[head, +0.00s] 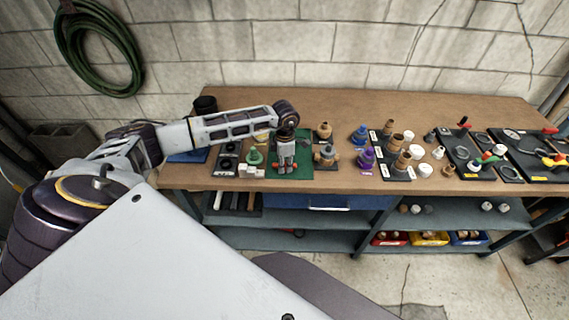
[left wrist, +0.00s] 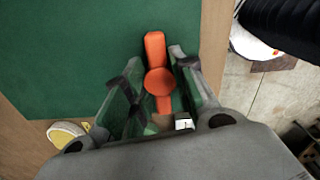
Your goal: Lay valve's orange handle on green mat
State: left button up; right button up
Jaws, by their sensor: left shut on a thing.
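The orange handle (left wrist: 158,81) is a bar with a round hub, held lengthwise between the two fingers of my left gripper (left wrist: 153,72). Its far end sticks out beyond the fingertips. The green mat (left wrist: 70,50) fills the background behind it; whether the handle touches the mat I cannot tell. In the head view my left gripper (head: 285,168) points down over the front part of the green mat (head: 303,151), with small orange bits showing at its tips. The handle is mostly hidden there. My right gripper is out of view.
Several fittings, including purple ones (head: 366,157), stand farther right.

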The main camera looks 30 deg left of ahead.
aim_at(285, 164)
pick_arm(q)
jog(key=shift+f, duration=0.2)
jog(key=o, duration=0.9)
jog(key=shift+c, duration=0.2)
jog(key=shift+r, duration=0.25)
notch_tip(285, 164, up, 12)
jog(key=b, duration=0.1)
dwell(0.4)
